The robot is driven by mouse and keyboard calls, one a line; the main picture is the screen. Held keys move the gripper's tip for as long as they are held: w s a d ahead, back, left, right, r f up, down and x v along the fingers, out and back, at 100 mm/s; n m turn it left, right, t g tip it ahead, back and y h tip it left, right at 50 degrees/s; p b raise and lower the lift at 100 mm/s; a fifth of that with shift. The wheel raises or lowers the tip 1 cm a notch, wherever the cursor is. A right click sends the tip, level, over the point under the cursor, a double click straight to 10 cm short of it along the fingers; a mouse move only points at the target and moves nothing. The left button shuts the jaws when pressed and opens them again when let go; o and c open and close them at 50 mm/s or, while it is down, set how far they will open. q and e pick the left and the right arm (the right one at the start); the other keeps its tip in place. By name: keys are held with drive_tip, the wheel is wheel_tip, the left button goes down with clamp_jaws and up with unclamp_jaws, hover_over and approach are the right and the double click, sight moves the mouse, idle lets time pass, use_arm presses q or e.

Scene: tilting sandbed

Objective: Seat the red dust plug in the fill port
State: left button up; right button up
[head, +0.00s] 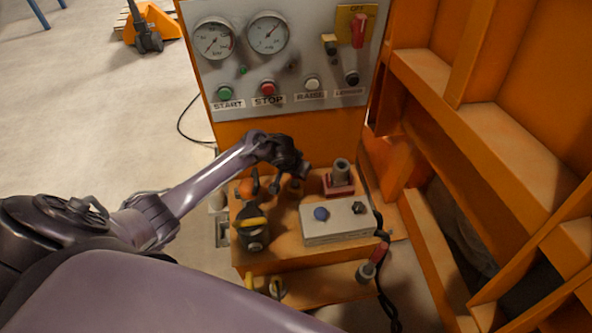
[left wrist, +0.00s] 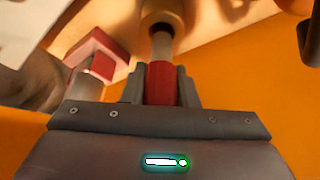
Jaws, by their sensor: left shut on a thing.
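My left gripper (left wrist: 160,92) is shut on the red dust plug (left wrist: 160,80), seen in the left wrist view. The plug has a red body between the fingers and a pale grey shaft pointing away from the gripper. A tan round fitting with a dark opening, apparently the fill port (left wrist: 162,10), lies straight beyond the shaft. The shaft's tip overlaps the opening's near edge; I cannot tell if it is inside. In the head view my left gripper (head: 298,170) is over the orange ledge, and it mostly hides the plug. My right gripper is not in view.
A red-based grey fitting (head: 340,180) stands close right of my gripper. The gauge panel (head: 285,80) rises behind. Orange framing (head: 440,100) bounds the right.

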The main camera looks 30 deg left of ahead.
sight(296, 179)
use_arm(q)
drive_tip(key=shift+f+b, duration=1.3)
drive_tip(key=shift+f, duration=0.6)
drive_tip(key=o, duration=1)
drive_tip(key=shift+r, duration=0.1)
drive_tip(key=p+v, duration=0.2)
drive_tip(key=v, duration=0.5)
drive_tip(key=shift+s+r, duration=0.2)
drive_tip(key=shift+r, duration=0.1)
